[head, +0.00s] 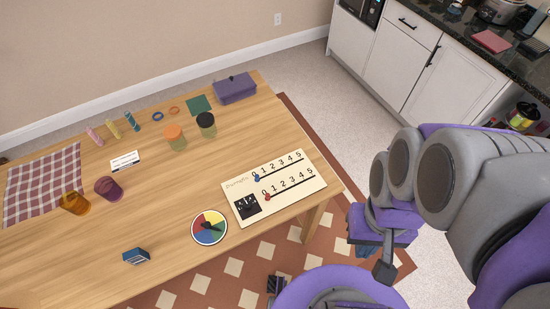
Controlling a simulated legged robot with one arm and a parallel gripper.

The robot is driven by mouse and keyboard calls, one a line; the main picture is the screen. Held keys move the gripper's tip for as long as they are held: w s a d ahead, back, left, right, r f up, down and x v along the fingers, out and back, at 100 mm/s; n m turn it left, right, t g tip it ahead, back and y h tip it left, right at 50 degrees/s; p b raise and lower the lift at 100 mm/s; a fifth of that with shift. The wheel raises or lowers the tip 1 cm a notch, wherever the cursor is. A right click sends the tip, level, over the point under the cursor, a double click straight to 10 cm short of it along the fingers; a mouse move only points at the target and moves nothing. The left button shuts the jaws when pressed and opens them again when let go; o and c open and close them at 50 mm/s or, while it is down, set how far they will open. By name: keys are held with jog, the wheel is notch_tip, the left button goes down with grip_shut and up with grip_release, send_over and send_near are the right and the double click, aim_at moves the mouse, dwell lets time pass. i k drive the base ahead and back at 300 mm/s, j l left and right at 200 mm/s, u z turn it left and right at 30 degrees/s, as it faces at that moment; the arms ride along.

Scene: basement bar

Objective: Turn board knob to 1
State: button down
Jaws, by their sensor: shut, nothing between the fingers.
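The cream board (289,197) lies flat near the table's right end. It has two slots, each marked 0 to 5. The blue knob (257,178) sits at 0 on the upper slot, and the red knob (267,198) sits at 0 on the lower slot. A black square with white marks is at the board's lower left. My gripper (384,269) appears at the end of my folded arm, off the table's right side and apart from the board. It is shut and empty; its fingertips are small and hard to make out.
On the wooden table (165,218), a colour spinner (209,228) lies beside the board, and a dark blue box (136,256) is nearer. Jars, cups, a purple box (234,89) and a checked cloth stand farther off. Cabinets line the right wall.

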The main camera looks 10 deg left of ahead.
aim_at(248, 205)
jog(key=k+u, duration=0.1)
jog(key=u, duration=1.05)
